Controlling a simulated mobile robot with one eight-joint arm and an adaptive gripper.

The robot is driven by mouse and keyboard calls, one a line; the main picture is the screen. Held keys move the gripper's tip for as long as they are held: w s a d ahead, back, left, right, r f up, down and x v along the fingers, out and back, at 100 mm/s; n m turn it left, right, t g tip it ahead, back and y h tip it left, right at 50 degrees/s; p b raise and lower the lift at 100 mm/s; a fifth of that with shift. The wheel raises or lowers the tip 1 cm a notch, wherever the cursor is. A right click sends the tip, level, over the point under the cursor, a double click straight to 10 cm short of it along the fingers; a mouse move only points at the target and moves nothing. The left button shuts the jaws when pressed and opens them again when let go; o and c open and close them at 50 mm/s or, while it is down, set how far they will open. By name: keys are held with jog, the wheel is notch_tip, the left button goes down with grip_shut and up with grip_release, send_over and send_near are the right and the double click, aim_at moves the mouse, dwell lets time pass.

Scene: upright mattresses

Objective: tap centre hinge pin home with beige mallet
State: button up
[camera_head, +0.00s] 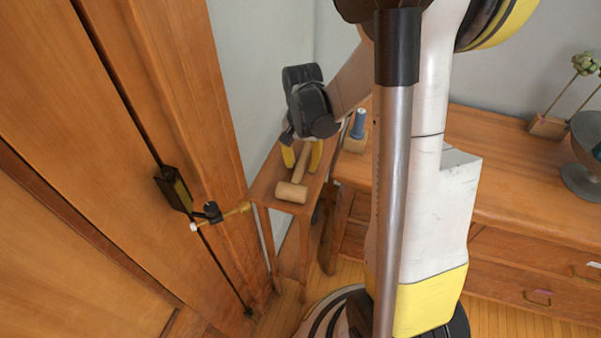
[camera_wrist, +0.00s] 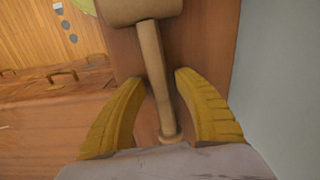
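The beige mallet lies on a narrow wooden side table, its head (camera_head: 291,193) near the table's front end and its handle pointing back. In the wrist view the mallet's handle (camera_wrist: 156,62) runs between my yellow fingers, with the head at the top. My gripper (camera_head: 301,166) (camera_wrist: 160,78) is open around the handle, with a gap on both sides.
The side table (camera_head: 264,187) stands between the door (camera_head: 90,130) and a wooden dresser (camera_head: 520,200). A blue cylinder on a wooden block (camera_head: 358,124) stands right of my gripper. A grey bowl (camera_head: 588,178) and a plant stand farther right. A wall lies close beside the table.

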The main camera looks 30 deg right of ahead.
aim_at(302, 161)
grip_shut()
jog(key=shift+r, duration=0.1)
jog(key=shift+r+p, duration=2.6)
jog(key=shift+r, duration=0.9)
jog(key=shift+f, duration=0.1)
